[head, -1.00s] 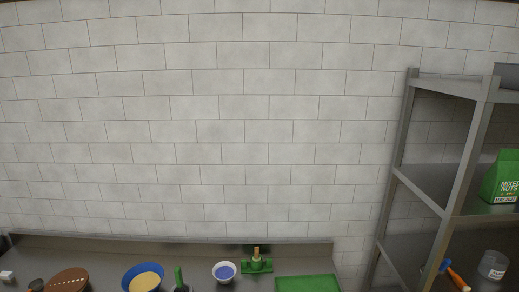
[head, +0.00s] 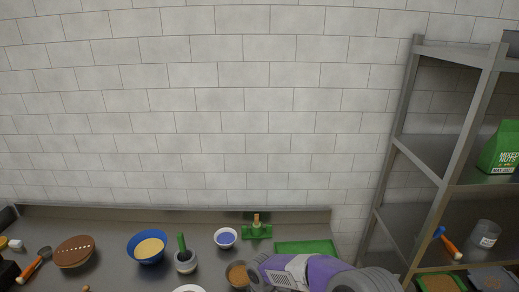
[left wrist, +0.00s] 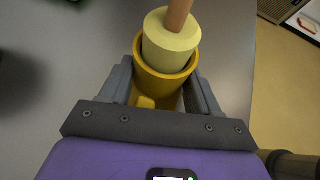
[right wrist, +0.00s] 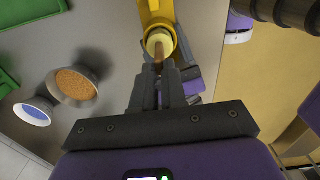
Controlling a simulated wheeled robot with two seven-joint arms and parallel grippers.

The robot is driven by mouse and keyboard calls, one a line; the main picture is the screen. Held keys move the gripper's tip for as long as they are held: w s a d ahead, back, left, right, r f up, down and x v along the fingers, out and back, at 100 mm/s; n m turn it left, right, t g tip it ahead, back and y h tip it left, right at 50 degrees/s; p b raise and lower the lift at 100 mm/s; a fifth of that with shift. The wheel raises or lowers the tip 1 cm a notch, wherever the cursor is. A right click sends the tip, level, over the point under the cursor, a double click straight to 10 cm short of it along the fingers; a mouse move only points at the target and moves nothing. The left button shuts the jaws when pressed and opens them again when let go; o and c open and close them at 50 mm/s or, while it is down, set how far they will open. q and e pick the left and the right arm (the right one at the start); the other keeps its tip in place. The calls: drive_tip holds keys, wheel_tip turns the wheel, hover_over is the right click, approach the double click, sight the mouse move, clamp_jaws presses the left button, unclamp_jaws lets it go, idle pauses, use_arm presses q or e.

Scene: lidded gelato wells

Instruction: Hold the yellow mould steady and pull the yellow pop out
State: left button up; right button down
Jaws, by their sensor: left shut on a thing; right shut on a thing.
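The yellow mould (left wrist: 147,80) is a cup with a small tab, seen from above in the left wrist view; it also shows in the right wrist view (right wrist: 154,12). My left gripper (left wrist: 160,92) is shut on it, one finger on each side. The pale yellow pop (left wrist: 172,42) sits in the mould, its upper part above the rim; its lower part is hidden. Its brown stick (left wrist: 180,12) points up. My right gripper (right wrist: 158,82) is shut on the stick, just above the pop (right wrist: 159,42). In the head view the mould and pop are not visible.
On the counter stand a green mould with a stick (head: 257,231), a blue bowl (head: 133,246), a white bowl of blue stuff (head: 225,238), a bowl of brown bits (right wrist: 76,86) and a green tray (head: 305,247). A metal shelf (head: 440,180) stands at the right.

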use_arm(q)
drive_tip(key=shift+s+a+f, duration=0.1)
drive_tip(key=shift+s+f, duration=0.05)
drive_tip(key=shift+f, duration=0.15)
use_arm(e)
drive_tip(key=shift+r, duration=3.15)
use_arm(q)
drive_tip(key=o, duration=1.2)
drive_tip(key=shift+o, duration=0.2)
use_arm(e)
drive_tip(key=shift+w, duration=0.1)
use_arm(q)
drive_tip(key=shift+r, duration=0.1)
drive_tip(key=v, duration=1.2)
